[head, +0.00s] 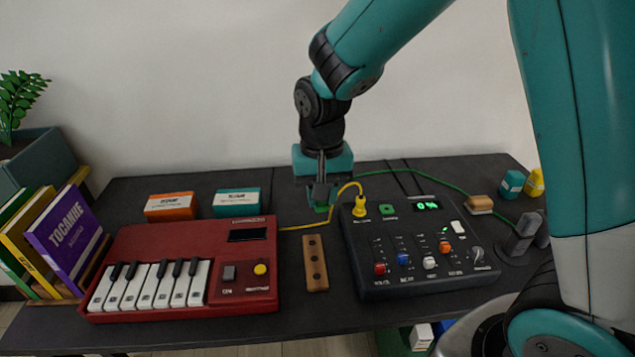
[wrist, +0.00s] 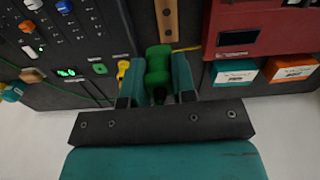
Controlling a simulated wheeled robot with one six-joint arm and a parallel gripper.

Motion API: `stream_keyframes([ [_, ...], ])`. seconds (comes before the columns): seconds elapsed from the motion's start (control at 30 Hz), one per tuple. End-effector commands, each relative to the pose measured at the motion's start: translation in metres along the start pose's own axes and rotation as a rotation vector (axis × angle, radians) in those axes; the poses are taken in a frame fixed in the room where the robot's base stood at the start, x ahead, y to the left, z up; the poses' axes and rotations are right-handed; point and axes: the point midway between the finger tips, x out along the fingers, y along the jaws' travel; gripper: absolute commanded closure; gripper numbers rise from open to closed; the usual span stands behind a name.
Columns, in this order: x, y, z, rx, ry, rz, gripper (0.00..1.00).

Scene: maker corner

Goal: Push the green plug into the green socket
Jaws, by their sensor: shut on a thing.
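My gripper (head: 321,196) points down above the table, just left of the black mixer's back left corner. It is shut on the green plug (wrist: 158,63), which sits between the two fingers in the wrist view. In the head view only a small green part of the plug (head: 321,209) shows below the fingers. The green socket (head: 388,209) is on the mixer's top near its back edge, apart from the plug and to its right. It also shows in the wrist view (wrist: 100,68), empty, left of my gripper.
A yellow plug (head: 359,207) stands upright in the mixer (head: 400,291) between my gripper and the green socket, its yellow cable curving left. A green cable (head: 430,178) runs behind the mixer. A red keyboard (head: 130,240) and a wooden block with holes (head: 316,262) lie left.

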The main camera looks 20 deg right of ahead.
Motion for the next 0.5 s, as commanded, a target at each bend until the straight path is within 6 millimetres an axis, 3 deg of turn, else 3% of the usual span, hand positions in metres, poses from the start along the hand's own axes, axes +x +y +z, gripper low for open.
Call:
stream_keyframes([
  [0.03,-0.014,0.008,-0.004,-0.014,-0.009,0.005,0.96],
  [0.07,-0.014,0.011,-0.007,-0.029,-0.009,0.005,0.96],
  [0.27,-0.008,0.045,-0.016,-0.136,-0.011,0.003,0.96],
  [0.5,0.004,0.078,-0.011,-0.232,-0.007,0.001,0.96],
])
